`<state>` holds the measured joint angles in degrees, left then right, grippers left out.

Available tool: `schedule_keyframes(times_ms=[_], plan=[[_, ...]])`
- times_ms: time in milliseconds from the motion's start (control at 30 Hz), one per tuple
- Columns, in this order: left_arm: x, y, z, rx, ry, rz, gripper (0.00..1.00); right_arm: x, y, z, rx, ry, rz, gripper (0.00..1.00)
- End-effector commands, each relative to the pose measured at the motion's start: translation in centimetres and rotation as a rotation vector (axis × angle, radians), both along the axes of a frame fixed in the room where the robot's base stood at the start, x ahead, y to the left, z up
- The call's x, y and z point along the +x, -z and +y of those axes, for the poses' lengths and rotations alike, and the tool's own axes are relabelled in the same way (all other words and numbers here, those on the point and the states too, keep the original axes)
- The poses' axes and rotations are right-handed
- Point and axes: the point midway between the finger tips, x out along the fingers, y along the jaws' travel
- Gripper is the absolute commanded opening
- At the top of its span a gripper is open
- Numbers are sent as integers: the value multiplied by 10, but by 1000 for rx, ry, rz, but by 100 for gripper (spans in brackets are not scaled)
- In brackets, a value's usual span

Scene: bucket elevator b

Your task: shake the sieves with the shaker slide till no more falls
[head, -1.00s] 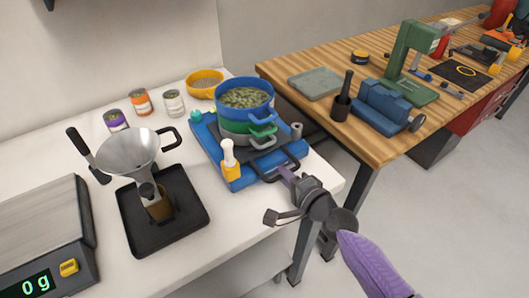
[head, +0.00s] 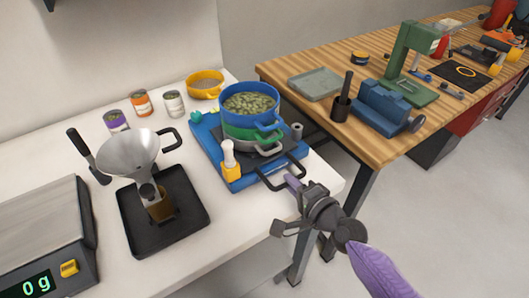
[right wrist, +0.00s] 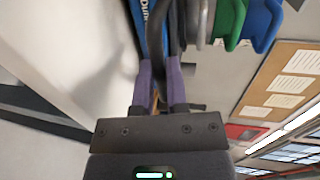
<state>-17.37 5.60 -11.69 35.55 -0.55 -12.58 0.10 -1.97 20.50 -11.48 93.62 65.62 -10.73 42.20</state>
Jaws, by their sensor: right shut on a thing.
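The sieve stack stands on the blue shaker base (head: 204,140): a blue sieve (head: 237,118) on top holding green-brown pieces (head: 250,104), a green sieve (head: 240,132) under it, and a grey one (head: 268,150) lowest. The shaker slide's black handle (head: 268,184) sticks out at the base's front right. My right gripper (head: 292,182) is shut on this handle; in the right wrist view its purple fingers (right wrist: 159,90) stand either side of the dark bar (right wrist: 160,35). Whether pieces are falling inside the stack is hidden. My left gripper is not in view.
A white-and-yellow bottle-like thing (head: 229,160) stands at the base's front. A funnel (head: 134,155) stands over a black tray (head: 140,233) to the left. A scale (head: 45,235) reads 0 g. Several cans and a yellow bowl (head: 205,80) stand behind. The table edge runs under my right arm.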

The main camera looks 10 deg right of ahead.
Motion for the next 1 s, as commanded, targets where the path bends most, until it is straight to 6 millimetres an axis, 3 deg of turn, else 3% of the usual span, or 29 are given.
schedule_keyframes(times_ms=[167,500,767,800,1000], plan=[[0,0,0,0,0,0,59,1,1,0,-1,0,2,0],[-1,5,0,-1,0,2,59,39,1,14,-1,1,1,0],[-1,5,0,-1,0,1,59,43,1,15,-1,0,2,0],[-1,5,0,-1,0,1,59,43,1,15,-1,0,2,22],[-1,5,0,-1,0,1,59,43,0,15,0,0,1,64]])
